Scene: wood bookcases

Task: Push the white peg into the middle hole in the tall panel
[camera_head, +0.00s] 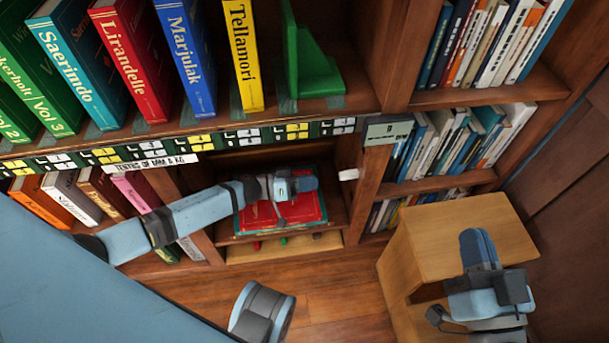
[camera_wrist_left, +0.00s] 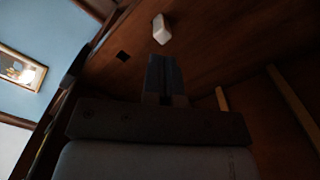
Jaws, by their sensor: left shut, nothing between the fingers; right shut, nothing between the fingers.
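The white peg (camera_head: 348,174) sticks out of the tall wooden panel (camera_head: 347,149) on the right side of the open shelf bay. It also shows in the left wrist view (camera_wrist_left: 161,29), jutting from the brown panel (camera_wrist_left: 215,38). A dark square hole (camera_wrist_left: 123,56) shows in the panel beside it; which hole holds the peg I cannot tell. My left gripper (camera_head: 312,183) is inside the bay, shut and empty, left of the peg with a gap. Its closed fingers (camera_wrist_left: 163,74) point towards the peg. My right gripper (camera_head: 478,240) is shut and empty over the wooden cabinet.
A red book (camera_head: 262,216) lies in the bay under my left gripper. Large upright books and a green bookend (camera_head: 315,75) stand on the shelf above. A wooden cabinet (camera_head: 470,222) stands at the right. Bare floor (camera_head: 345,295) shows in front.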

